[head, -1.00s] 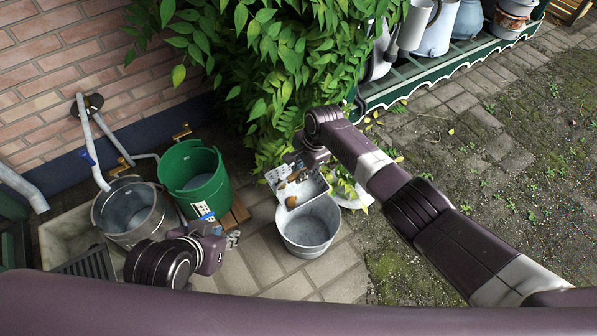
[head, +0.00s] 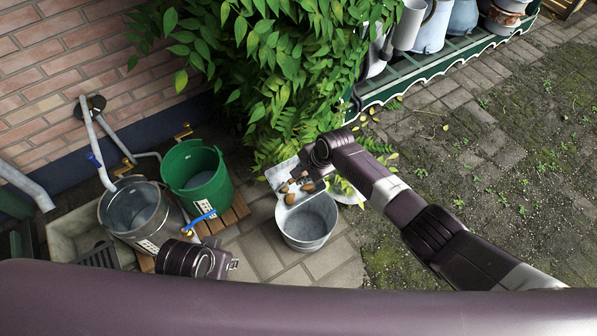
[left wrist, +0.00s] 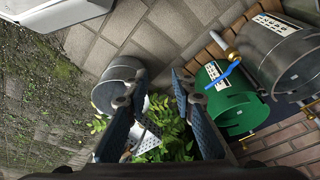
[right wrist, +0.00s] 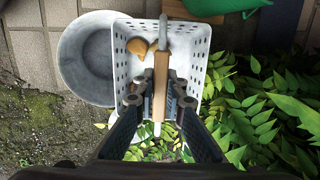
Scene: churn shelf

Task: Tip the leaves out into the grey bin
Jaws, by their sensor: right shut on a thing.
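My right gripper (right wrist: 161,92) is shut on the wooden grip (right wrist: 160,70) of a white perforated basket's handle. The basket (right wrist: 128,75) is tilted at the back rim of the grey bin (right wrist: 85,55). In the head view the basket (head: 277,176) shows beside the bin (head: 309,226), partly hidden by my right arm. Several brown leaves (head: 308,187) lie at the basket's side towards the bin; one leaf (right wrist: 137,47) shows clearly in the right wrist view. The bin's visible floor looks empty. My left gripper (left wrist: 157,92) is open and empty, near the buckets in the head view (head: 232,265).
A green bucket (head: 196,180) and a metal bucket (head: 130,208) stand left of the bin by the brick wall. A leafy bush (head: 285,70) hangs close behind the basket. A shelf with cans (head: 425,75) is at the back. Paving at front right is clear.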

